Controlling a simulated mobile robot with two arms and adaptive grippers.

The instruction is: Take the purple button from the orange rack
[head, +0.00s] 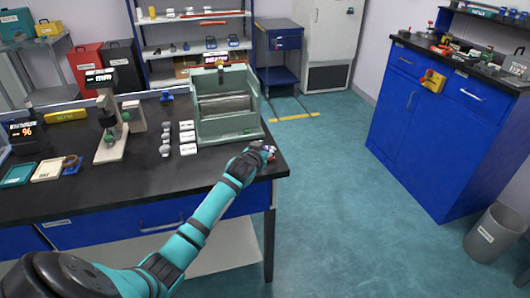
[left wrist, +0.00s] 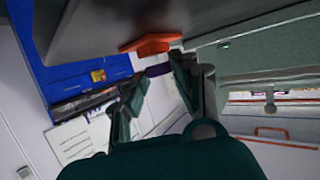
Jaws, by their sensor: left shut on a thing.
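My left arm reaches over the dark bench (head: 240,178) to its right front corner. My left gripper (head: 264,150) is there, small and partly hidden by its own wrist. In the left wrist view its two dark fingers are shut on a small purple piece, the purple button (left wrist: 157,70). The orange rack (left wrist: 150,44) shows just beyond the fingertips, close to the button. I cannot tell whether the button still touches the rack. In the head view the rack is mostly hidden behind the gripper. My right gripper is not in view.
A grey-green machine with rollers (head: 226,125) stands on the bench just left of the gripper. Small white blocks (head: 187,137) and a stand (head: 112,130) are further left. A blue cabinet (head: 425,120) and a grey bin (head: 495,232) stand to the right across clear floor.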

